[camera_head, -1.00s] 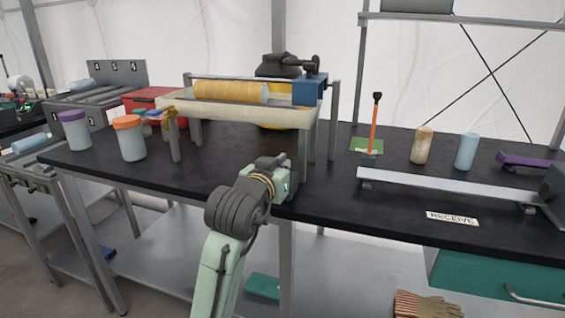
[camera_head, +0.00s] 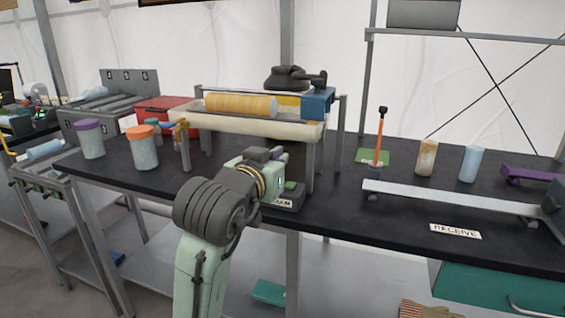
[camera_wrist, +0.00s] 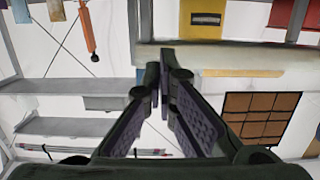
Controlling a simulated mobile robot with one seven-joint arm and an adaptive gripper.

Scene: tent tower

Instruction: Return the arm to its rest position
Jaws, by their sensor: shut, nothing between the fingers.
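My gripper (camera_wrist: 159,72) shows in the wrist view with its two dark fingers converged and their tips together, holding nothing. In the head view my arm rises from the bottom, bends at a dark grey joint and reaches over the front edge of the black bench (camera_head: 335,222). Its fingers are hidden there behind the wrist. The wrist end is in front of the raised pale trough (camera_head: 250,126) and beside a dark labelled box (camera_head: 288,201), which it partly covers. I cannot tell whether the arm touches the box.
Purple-lidded (camera_head: 91,141) and orange-lidded (camera_head: 144,150) jars stand left. An orange-handled tool (camera_head: 380,138), a tan cylinder (camera_head: 426,158), a blue cylinder (camera_head: 470,164) and a grey rail (camera_head: 450,198) are right. A yellow roll (camera_head: 240,105) lies on the trough. Bench space is clear before the tool.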

